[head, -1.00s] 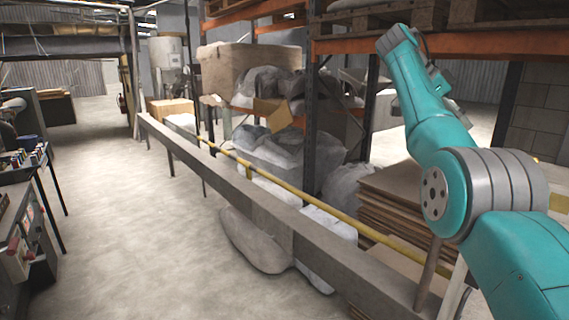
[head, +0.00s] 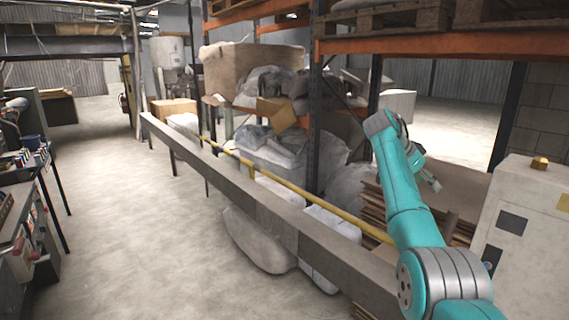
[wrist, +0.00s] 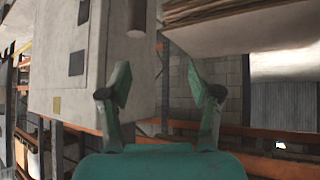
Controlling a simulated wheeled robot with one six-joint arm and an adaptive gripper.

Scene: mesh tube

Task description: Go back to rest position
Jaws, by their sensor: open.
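My gripper (wrist: 160,95) shows in the wrist view with its two green fingers spread apart and nothing between them. In the head view my teal arm rises at the right, and the gripper end (head: 430,182) is small beside the upper arm, pointing to the lower right. It is in front of the stacked brown sheets and apart from the cabinet.
A pale cabinet (head: 522,225) stands at the right; it also shows in the wrist view (wrist: 85,50). A long grey rail (head: 265,210) crosses in front of shelving with sacks (head: 258,240) and a large box (head: 250,65). Brown sheets (head: 375,210) are stacked behind. The floor (head: 120,170) left is clear.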

